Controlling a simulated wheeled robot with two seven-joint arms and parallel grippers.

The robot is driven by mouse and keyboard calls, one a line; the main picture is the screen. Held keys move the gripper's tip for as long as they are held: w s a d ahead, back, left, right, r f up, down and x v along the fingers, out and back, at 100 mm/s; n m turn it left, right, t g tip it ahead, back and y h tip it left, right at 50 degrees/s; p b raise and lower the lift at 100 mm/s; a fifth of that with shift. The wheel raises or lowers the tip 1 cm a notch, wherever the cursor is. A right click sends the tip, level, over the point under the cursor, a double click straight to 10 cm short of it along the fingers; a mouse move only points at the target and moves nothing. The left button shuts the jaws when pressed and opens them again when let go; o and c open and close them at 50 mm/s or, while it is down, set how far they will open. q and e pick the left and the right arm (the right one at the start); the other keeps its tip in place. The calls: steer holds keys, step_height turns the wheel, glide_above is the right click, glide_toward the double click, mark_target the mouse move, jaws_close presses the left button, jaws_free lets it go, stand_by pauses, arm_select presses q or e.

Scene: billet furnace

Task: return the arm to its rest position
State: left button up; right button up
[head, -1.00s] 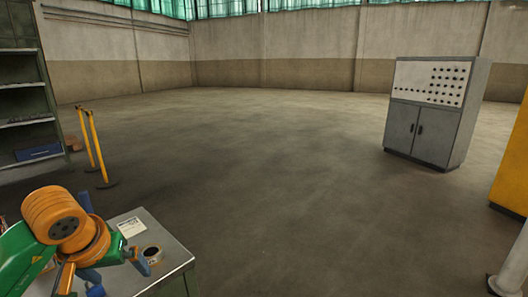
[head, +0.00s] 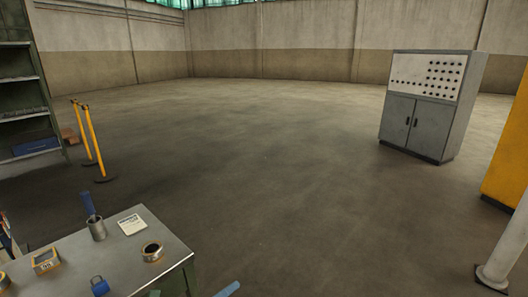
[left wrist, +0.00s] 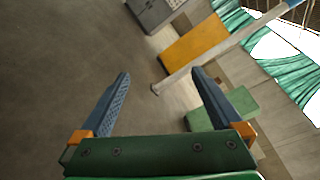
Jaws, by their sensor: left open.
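My left gripper (left wrist: 161,73) is open in the left wrist view, with its two blue fingers spread apart and nothing between them. In the head view only a small blue piece of it (head: 228,289) shows at the bottom edge, right of the table corner. The rest of my left arm is out of the head view. My right gripper is in neither view.
A metal table (head: 185,262) at lower left bears a tape roll (head: 152,251), a white card (head: 131,224), a grey cup (head: 97,229), a yellow meter (head: 46,261) and a blue padlock (head: 100,286). A control cabinet (head: 425,110) stands right. The middle floor is clear.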

arm_select(q)
steer(key=s+a+f+n+g+y, duration=0.1)
steer(key=s+a+f+n+y, duration=0.25)
steer(key=f+n, duration=0.35)
steer(key=s+a+f+n+g+y+p, duration=0.1)
steer(key=s+a+f+n+y, duration=0.2)
steer(key=s+f+n, duration=0.35)
steer(key=s+a+f+n+y, duration=0.3)
steer(key=f+n+y, duration=0.1)
steer(key=f+n, duration=0.4)
steer(key=s+f+n+g, duration=0.3)
steer(key=s, duration=0.6)
steer(key=s+f+n+g+y, duration=0.1)
steer(key=s+f+n+g, duration=0.2)
steer(key=s, duration=0.6)
steer(key=s+f+n+g+p, duration=0.1)
steer(key=s+f+n+g, duration=0.2)
steer(key=s, duration=0.7)
steer(key=shift+d+f+n+y, duration=0.35)
steer(key=shift+f, duration=0.6)
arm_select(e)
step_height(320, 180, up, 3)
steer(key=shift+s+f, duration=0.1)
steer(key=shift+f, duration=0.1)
arm_select(q)
steer(key=shift+w, duration=0.15)
